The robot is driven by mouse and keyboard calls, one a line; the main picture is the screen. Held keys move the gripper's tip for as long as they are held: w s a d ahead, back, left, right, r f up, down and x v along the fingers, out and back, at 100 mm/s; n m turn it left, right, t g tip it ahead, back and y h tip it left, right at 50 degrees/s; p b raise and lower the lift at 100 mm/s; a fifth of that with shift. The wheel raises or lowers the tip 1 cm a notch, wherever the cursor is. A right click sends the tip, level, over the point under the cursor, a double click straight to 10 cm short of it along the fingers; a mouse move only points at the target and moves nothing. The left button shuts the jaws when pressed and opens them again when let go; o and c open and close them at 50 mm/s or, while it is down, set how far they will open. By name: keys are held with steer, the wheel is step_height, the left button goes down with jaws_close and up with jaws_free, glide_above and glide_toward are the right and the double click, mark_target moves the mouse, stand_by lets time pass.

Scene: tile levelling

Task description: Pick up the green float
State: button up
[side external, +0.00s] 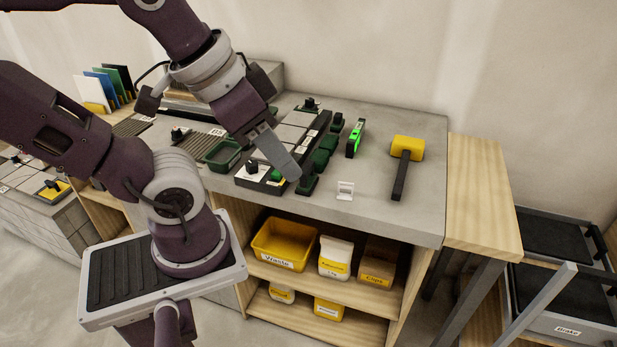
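My gripper (294,174) reaches down over the front of the grey worktop, at the near end of a row of dark green pieces. A dark green piece (308,184) lies right beside the fingertips. It may be the green float, but it is too small and partly covered to be sure. Another dark green piece (321,161) lies just behind it. I cannot tell whether the fingertips touch anything or whether they are apart.
Pale tiles (291,134) with dark green clips lie left of the row. A green tray (222,153) stands farther left. A bright green level (355,138) and a yellow mallet (406,150) lie to the right.

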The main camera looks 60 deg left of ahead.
steer(key=o, duration=0.3)
steer(key=m+t+y, duration=0.1)
steer(key=m+y, duration=1.6)
steer(key=m, duration=0.5)
glide_toward(306, 180)
steer(key=x, duration=0.4)
steer(key=shift+m, duration=0.3)
steer(key=x, duration=0.7)
